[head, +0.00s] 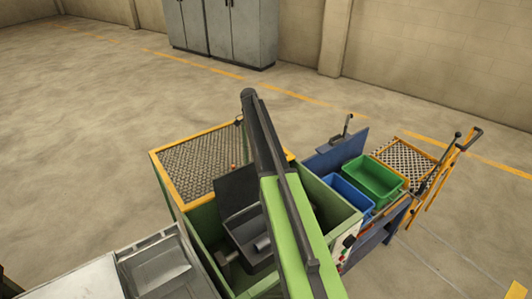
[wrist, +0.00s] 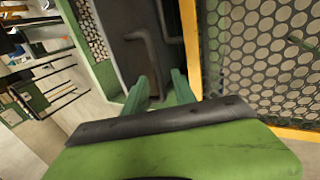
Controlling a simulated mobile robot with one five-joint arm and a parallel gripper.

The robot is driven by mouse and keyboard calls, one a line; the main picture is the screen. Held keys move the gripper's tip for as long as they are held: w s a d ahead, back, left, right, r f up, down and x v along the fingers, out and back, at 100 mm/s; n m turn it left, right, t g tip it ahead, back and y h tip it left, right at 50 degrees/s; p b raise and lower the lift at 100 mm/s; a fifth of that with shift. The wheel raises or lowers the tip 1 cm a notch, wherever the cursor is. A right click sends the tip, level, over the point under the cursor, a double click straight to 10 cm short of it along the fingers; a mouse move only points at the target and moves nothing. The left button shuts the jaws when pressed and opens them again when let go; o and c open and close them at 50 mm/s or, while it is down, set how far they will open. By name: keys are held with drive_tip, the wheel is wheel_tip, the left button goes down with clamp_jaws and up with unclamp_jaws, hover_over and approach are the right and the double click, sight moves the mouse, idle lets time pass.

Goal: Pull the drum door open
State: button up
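In the wrist view my gripper (wrist: 158,84) has its two green fingers apart, with nothing visibly held between them. Ahead of the fingers is a dark grey panel (wrist: 132,58) with a bent dark bar (wrist: 150,50) in front of it. I cannot tell for sure whether this panel is the drum door, or how far the bar is from the fingertips. In the head view a dark grey panel (head: 236,187) stands tilted up inside the green machine (head: 204,222). My arm crosses in front and hides part of the machine. My gripper cannot be made out there.
A yellow-framed mesh panel (wrist: 262,50) stands close to the right of my fingers. The head view shows a blue bin (head: 347,192), a green bin (head: 373,178) and yellow-handled tools (head: 452,172) to the right. Open floor (head: 80,110) lies at the left, before grey cabinets (head: 222,30).

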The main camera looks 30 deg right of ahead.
drive_tip(key=shift+d, duration=0.1)
drive_tip(key=r+p, duration=0.5)
drive_tip(key=shift+s+d+r+p, duration=0.3)
drive_tip(key=shift+s, duration=0.1)
drive_tip(key=s+d+r+p, duration=0.5)
drive_tip(key=s+d, duration=0.2)
drive_tip(key=s, duration=0.1)
drive_tip(key=shift+r, duration=0.2)
drive_tip(key=s+a+f+n+t+b, duration=0.2)
drive_tip(key=s+a+f+n+b, duration=0.2)
drive_tip(key=a, duration=0.7)
drive_tip(key=s+a+f+n+t+b, duration=0.1)
drive_tip(key=s+a+f+n+b, duration=0.3)
drive_tip(key=a+f+n, duration=0.3)
drive_tip(key=s+a+f+n+t+b, duration=0.2)
drive_tip(key=s+a+f+n+b, duration=0.2)
drive_tip(key=a, duration=1.2)
drive_tip(key=shift+s+f+n+t+y+b, duration=0.3)
drive_tip(key=shift+s+f+n+y+b, duration=0.1)
drive_tip(key=shift+f+n+b, duration=0.35)
